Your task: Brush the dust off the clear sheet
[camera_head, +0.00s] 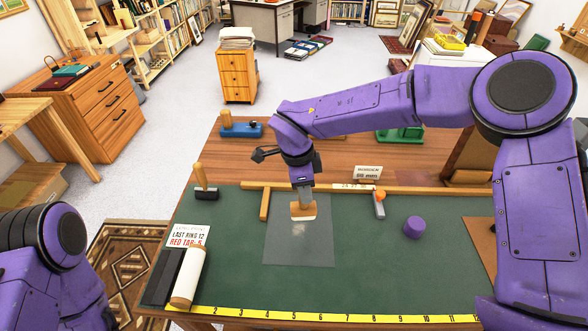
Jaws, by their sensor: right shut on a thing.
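The clear sheet (299,252) lies flat on the green mat (370,265), in front of the wooden square. A faint pale smudge, perhaps dust, shows on the sheet just below the brush. My right gripper (302,190) reaches down over the sheet's far edge and is shut on a small brush (303,211) with a wooden back and pale edge. The brush is at the sheet's far part; whether it touches the sheet I cannot tell. Only my left arm shows at the lower left; its gripper is out of view.
A wooden T-square (264,205) lies along the sheet's far left. A yellow ruler (330,317) edges the front.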

